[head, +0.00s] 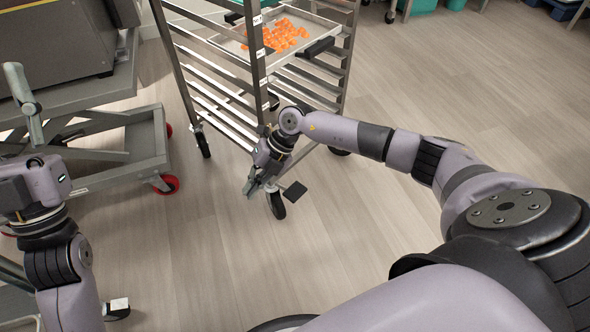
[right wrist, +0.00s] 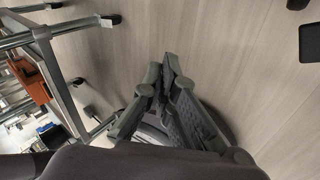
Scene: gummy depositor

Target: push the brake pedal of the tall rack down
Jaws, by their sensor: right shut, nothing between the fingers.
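The tall rack (head: 262,75) is a metal frame on casters at the centre of the head view. A flat black pedal (head: 294,191) sticks out beside its near caster (head: 277,206). My right gripper (head: 250,186) is low at that corner, just left of the caster and apart from the pedal's visible plate. In the right wrist view its fingers (right wrist: 166,72) are together and empty, above the floor. Whether it touches the caster bracket is hard to tell. My left arm's end is at the left edge of the head view; its finger state is unclear.
A tray (head: 315,45) of orange gummies sits in the rack. A grey lift cart (head: 130,150) with red-rimmed wheels stands left. Open wooden floor (head: 440,110) lies to the right and in front. A dark rounded plate (right wrist: 310,42) shows at the wrist view's right edge.

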